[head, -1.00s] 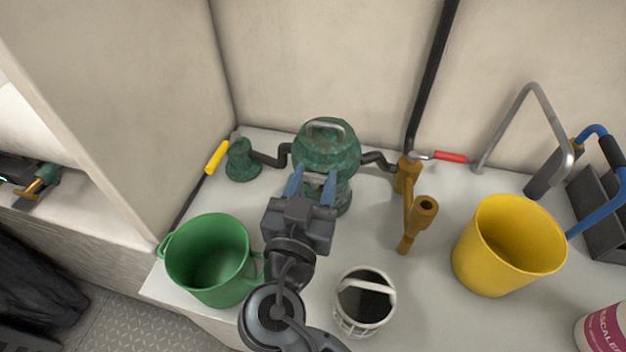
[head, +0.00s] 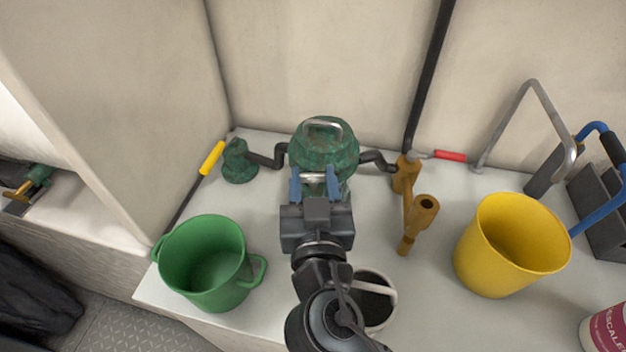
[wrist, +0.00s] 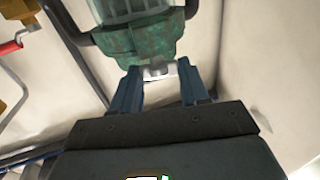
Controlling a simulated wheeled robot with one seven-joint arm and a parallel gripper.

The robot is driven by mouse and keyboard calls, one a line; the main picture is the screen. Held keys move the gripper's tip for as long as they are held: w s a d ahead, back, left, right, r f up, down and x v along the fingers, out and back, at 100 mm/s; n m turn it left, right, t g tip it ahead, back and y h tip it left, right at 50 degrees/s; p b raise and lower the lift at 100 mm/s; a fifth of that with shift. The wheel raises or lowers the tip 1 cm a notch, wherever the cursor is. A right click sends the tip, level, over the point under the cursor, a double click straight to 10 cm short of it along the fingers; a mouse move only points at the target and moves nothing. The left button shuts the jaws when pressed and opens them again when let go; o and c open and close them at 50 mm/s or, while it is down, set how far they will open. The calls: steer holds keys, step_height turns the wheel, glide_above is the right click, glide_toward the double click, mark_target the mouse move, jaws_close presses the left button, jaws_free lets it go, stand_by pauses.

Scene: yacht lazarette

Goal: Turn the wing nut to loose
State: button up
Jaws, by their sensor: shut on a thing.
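The strainer (head: 340,150), a mottled green metal body, stands at the back middle of the white counter, with dark pipes on both sides. The wing nut (head: 314,177) is a small silver piece on its near side, partly hidden by my fingers. My gripper (head: 315,182) reaches it from the front, with one blue finger on each side. In the wrist view, the silver wing nut (wrist: 158,72) lies between the two fingertips (wrist: 157,76), against the green body (wrist: 140,42). My gripper is shut on it.
A green bucket (head: 205,262) stands at the front left and a yellow bucket (head: 512,245) at the right. A brass valve (head: 410,205) with a red-handled lever (head: 450,155) stands right of the strainer. A yellow-handled lever (head: 212,158) is at left.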

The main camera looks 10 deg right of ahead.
steer(key=o, duration=1.1)
steer(key=shift+c, duration=0.2)
steer(key=s+b, duration=0.1)
steer(key=s, duration=0.6)
steer(key=shift+s+a+b, duration=0.4)
steer(key=shift+a, duration=0.05)
steer(key=shift+c, duration=0.5)
